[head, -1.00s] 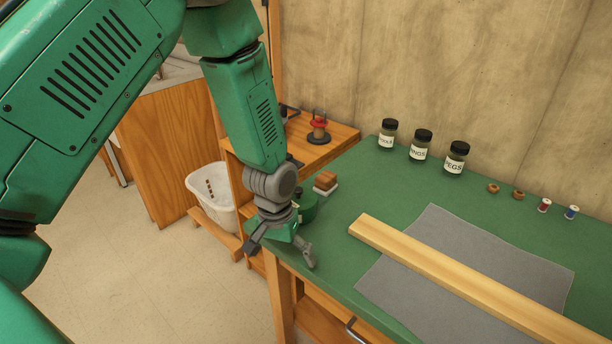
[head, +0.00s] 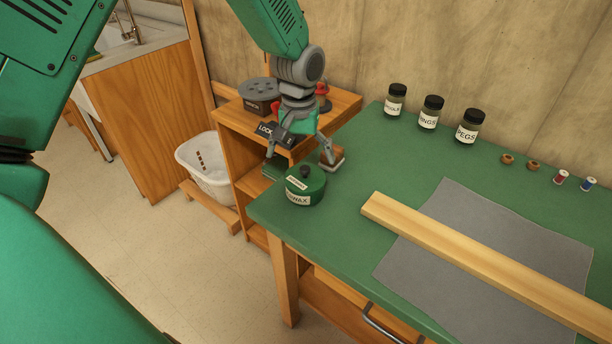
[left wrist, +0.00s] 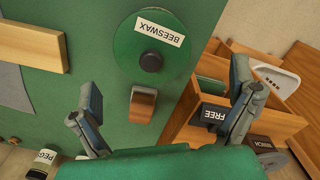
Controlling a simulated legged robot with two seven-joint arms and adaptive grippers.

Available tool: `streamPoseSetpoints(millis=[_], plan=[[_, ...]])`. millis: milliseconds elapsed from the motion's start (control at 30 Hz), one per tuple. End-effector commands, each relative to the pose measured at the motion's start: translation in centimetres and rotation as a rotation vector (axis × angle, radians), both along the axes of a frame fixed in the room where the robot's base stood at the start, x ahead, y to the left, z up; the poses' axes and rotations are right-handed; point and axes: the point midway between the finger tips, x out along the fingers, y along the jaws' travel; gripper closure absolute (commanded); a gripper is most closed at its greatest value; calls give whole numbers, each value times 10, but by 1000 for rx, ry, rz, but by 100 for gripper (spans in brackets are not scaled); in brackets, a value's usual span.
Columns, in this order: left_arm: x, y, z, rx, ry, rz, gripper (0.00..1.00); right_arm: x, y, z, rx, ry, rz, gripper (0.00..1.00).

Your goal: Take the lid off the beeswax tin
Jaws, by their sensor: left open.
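The beeswax tin (head: 303,194) is round and green, with a label on its side. It stands upright near the left corner of the green workbench. Its green lid (left wrist: 134,65) sits on it, with a dark round knob (head: 306,173) in the middle and a BEESWAX label. My left gripper (head: 300,154) is open and empty, pointing down just behind the tin in the head view. In the left wrist view its fingers (left wrist: 165,97) are spread apart, with the lid beyond them, clear of both. My right gripper is not in view.
A long plank (head: 460,250) lies over a grey mat (head: 560,245). Jars (head: 430,113) stand along the wall.

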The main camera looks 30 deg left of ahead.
Motion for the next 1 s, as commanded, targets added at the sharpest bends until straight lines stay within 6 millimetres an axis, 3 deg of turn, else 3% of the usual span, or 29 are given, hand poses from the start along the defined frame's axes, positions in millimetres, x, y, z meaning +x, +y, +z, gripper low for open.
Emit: streamPoseSetpoints(millis=[367, 667, 800, 1000], plan=[[1, -21, -41, 25, 2, -5, 0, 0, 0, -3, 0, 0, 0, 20], [1, -5, -51, 6, -1, -1, 0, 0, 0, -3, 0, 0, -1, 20], [1, -1, -53, 1, 0, -2, 47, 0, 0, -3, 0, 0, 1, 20], [2, -8, -53, 12, 5, -2, 45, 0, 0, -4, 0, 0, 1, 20]])
